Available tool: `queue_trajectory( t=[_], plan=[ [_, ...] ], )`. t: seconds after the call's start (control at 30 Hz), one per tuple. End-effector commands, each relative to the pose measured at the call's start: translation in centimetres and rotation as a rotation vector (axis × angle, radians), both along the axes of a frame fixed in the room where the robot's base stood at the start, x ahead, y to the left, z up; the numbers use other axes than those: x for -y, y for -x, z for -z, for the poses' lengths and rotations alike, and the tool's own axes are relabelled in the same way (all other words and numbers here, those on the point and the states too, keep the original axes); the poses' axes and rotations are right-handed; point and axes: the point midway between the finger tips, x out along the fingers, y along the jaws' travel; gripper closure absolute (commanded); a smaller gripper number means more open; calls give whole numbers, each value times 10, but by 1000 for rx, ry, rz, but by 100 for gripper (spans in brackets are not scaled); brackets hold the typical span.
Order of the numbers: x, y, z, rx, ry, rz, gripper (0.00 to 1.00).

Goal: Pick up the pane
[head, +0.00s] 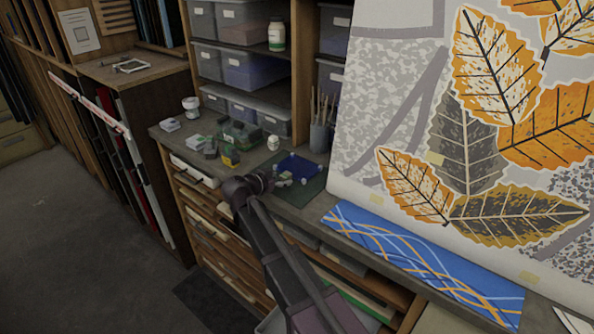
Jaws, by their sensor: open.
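A small dark blue pane (299,167) lies on a dark green mat (313,186) on the counter, with small pale pieces at its edges. My gripper (284,179) is at the near left edge of the pane, above or beside it; I cannot tell whether they touch. The gripper is open, and I see nothing held in it. My wrist and gripper hide part of the mat and the pane's near left side.
Small bottles (230,155) and a white jar (273,142) stand behind and left of the mat. A brush pot (320,137) stands behind it. A leaf-pattern panel (400,110) leans at right, with a blue patterned strip (420,262) before it.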

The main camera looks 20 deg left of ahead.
Motion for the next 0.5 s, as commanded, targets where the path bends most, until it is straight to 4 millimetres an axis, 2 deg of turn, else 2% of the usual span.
queue_trajectory(
  t=[0.2,0.47,0.5],
  plan=[
    [0,0,0,0,0,0,23],
    [-1,1,0,0,0,0,100],
    [-1,1,0,0,0,0,100]
  ],
)
